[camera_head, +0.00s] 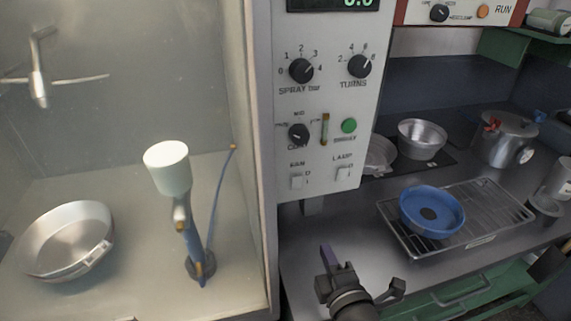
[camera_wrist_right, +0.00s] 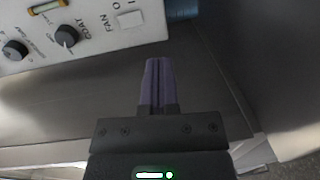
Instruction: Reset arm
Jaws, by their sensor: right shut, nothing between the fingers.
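My right gripper (camera_head: 327,254) is in the lower middle of the head view, in front of the steel counter and below the control panel. Its purple fingers are together in the wrist view (camera_wrist_right: 158,84), with nothing between them. It is apart from the panel and from every pan. My left gripper is not in either view.
The control panel (camera_head: 320,115) has knobs and switches. Left of it, an open cabinet holds a steel pan (camera_head: 70,240) and a white-headed sprayer (camera_head: 167,168). On the right counter, a blue pan (camera_head: 455,215) sits on a wire rack (camera_head: 483,238). A pressure cooker (camera_head: 503,140) stands behind.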

